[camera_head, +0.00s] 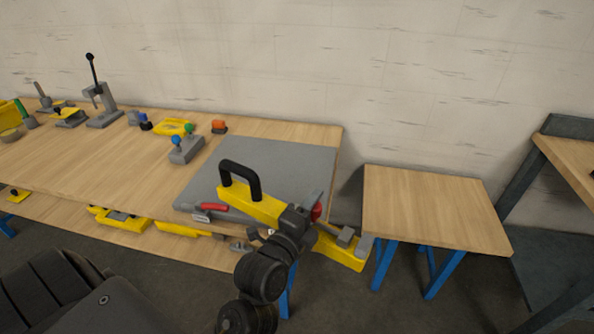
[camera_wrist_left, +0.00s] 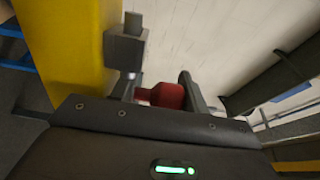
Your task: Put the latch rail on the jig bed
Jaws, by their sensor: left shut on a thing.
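The latch rail is a long yellow bar (camera_head: 250,203) with a black arched handle (camera_head: 240,178) near its left end. It lies slantwise across the front right of the grey jig bed (camera_head: 285,160), and its right end (camera_head: 342,252) sticks out past the bed's edge. My left gripper (camera_head: 298,218) is shut on the rail near its middle and hides part of it. I cannot tell whether the rail touches the bed. In the left wrist view the yellow rail (camera_wrist_left: 65,55), a grey block (camera_wrist_left: 125,45) and a red grip (camera_wrist_left: 165,95) show close up. My right gripper is out of view.
A red-handled clamp (camera_head: 212,207) sits at the bed's front left edge. A grey block with blue and green knobs (camera_head: 186,150) and an orange part (camera_head: 219,126) stand behind left. A small wooden table (camera_head: 430,205) is at the right, bare on top. Yellow parts (camera_head: 125,220) lie on the lower shelf.

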